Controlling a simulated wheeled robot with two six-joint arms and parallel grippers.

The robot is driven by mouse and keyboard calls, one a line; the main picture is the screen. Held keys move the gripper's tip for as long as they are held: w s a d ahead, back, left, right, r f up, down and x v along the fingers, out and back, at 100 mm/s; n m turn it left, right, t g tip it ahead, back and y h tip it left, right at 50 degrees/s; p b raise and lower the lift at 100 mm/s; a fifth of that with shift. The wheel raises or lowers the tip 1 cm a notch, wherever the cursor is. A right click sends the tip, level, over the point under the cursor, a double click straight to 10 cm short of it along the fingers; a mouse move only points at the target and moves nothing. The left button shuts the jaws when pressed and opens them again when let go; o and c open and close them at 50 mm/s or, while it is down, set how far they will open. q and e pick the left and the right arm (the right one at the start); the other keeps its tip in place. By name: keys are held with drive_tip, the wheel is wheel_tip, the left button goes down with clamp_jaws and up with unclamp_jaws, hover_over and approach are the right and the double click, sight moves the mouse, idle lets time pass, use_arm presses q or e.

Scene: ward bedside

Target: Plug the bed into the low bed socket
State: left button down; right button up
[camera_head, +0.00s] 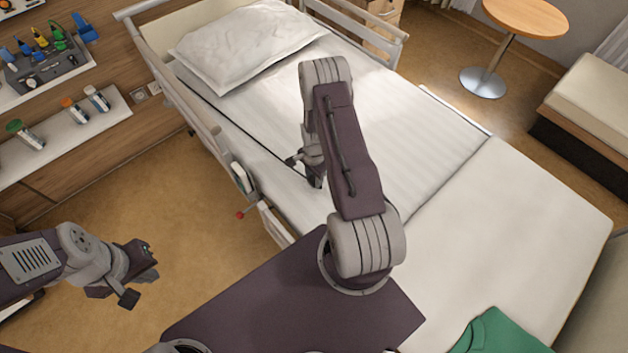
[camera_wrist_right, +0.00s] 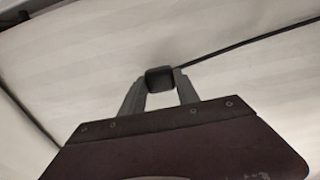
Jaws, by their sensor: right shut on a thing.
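My right gripper (camera_wrist_right: 159,82) is shut on a dark, block-shaped plug (camera_wrist_right: 160,76), with a black cord (camera_wrist_right: 250,41) running off to the right in the wrist view. In the head view my right gripper (camera_head: 303,163) is over the white bed (camera_head: 420,130), partly hidden by its own arm. The cord (camera_head: 235,125) shows there as a dark line across the bed's left side. Small socket plates (camera_head: 140,94) sit low on the wood wall left of the bed's head; I cannot tell their details. My left gripper (camera_head: 139,282) is open and empty above the floor.
The bed's side rail (camera_head: 205,130) stands between the mattress and the wall side. A shelf (camera_head: 65,135) with small devices juts from the wall at left. The brown floor (camera_head: 160,200) between bed and wall is clear. A green cloth (camera_head: 500,335) lies at the bed's near end.

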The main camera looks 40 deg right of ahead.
drive_tip(key=r, duration=0.1)
drive_tip(key=d+r, duration=0.1)
drive_tip(key=r, duration=0.1)
drive_tip(key=shift+s+r, duration=0.1)
drive_tip(key=shift+s, duration=0.1)
drive_tip(key=s+d+r, duration=0.4)
drive_tip(key=d+r, duration=0.2)
drive_tip(key=d, duration=0.3)
drive_tip(key=shift+s+d, duration=0.25)
drive_tip(key=shift+s, duration=0.1)
drive_tip(key=shift+a, duration=0.1)
drive_tip(key=w+a+r+n, duration=0.3)
drive_tip(key=w+a+r, duration=0.15)
drive_tip(key=a, duration=0.25)
drive_tip(key=w+a+r+n, duration=0.3)
drive_tip(key=w+a+r, duration=0.15)
drive_tip(key=a, duration=0.35)
drive_tip(key=s+a+r+n, duration=0.4)
drive_tip(key=s+a+n, duration=0.1)
drive_tip(key=a+n, duration=0.4)
drive_tip(key=shift+s+a+n+p, duration=0.3)
drive_tip(key=shift+s+n+p, duration=0.05)
drive_tip(key=shift+n, duration=0.65)
